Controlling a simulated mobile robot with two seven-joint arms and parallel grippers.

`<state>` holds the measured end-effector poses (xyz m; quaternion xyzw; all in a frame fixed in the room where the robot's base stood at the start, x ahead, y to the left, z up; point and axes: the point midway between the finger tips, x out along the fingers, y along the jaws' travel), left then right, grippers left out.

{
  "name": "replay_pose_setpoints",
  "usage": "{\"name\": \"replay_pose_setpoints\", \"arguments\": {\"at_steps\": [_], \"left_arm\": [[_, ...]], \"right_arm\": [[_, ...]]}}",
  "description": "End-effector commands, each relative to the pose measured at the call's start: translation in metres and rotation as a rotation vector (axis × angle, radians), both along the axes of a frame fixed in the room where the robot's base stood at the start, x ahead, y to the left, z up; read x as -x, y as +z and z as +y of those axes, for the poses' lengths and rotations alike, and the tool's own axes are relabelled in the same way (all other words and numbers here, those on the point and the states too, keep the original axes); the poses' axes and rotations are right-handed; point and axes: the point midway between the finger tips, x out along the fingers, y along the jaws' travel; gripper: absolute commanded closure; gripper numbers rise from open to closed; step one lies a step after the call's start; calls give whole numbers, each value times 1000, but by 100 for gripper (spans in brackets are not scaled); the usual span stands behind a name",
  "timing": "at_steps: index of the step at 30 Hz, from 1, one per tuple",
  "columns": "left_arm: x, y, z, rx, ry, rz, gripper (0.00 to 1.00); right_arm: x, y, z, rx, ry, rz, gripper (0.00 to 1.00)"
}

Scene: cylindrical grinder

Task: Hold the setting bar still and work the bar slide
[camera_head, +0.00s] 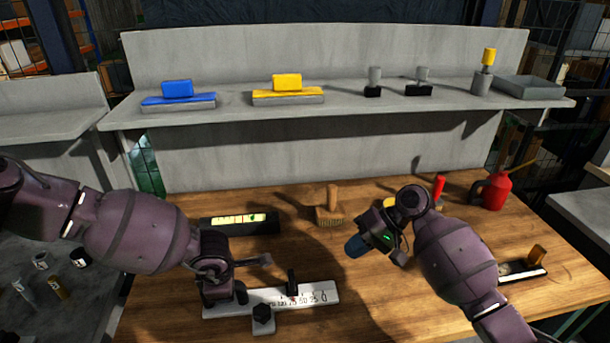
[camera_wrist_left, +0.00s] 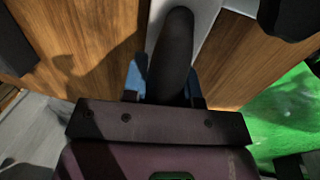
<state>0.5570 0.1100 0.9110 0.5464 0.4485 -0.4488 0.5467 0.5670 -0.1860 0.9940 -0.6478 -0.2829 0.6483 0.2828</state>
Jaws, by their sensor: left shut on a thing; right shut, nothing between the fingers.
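The setting bar (camera_head: 322,292) is a white bar with a black number scale, lying on the wooden table. Its black bar slide (camera_head: 292,283) stands upright on the scale. My left gripper (camera_head: 226,298) is at the bar's left end. In the left wrist view its blue fingers (camera_wrist_left: 168,88) are shut on a dark rounded handle (camera_wrist_left: 170,50) above the white bar. My right gripper (camera_head: 357,246) is shut and empty, above the table, right of and beyond the slide, apart from it.
A brush (camera_head: 329,208) and a black case with a yellow strip (camera_head: 240,221) lie behind the bar. A red oil can (camera_head: 493,191) stands at the back right. A grey shelf (camera_head: 345,97) holds blue and yellow blocks. The table between bar and brush is mostly clear.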

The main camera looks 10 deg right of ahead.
Motion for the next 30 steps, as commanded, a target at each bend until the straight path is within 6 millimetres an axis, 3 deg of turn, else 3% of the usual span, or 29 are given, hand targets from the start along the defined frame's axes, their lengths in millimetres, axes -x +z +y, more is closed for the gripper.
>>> {"name": "replay_pose_setpoints", "arguments": {"at_steps": [3,4,9,20,30], "left_arm": [[0,0,0,0,1,0,100],[0,0,0,0,1,0,68],[0,0,0,-1,1,0,43],[0,4,1,0,1,-1,43],[11,58,1,1,1,-1,43]], "right_arm": [[0,0,0,0,0,0,100],[0,0,0,0,0,0,100],[0,0,0,0,0,0,100],[0,0,0,0,0,0,100],[0,0,0,0,0,0,100]]}}
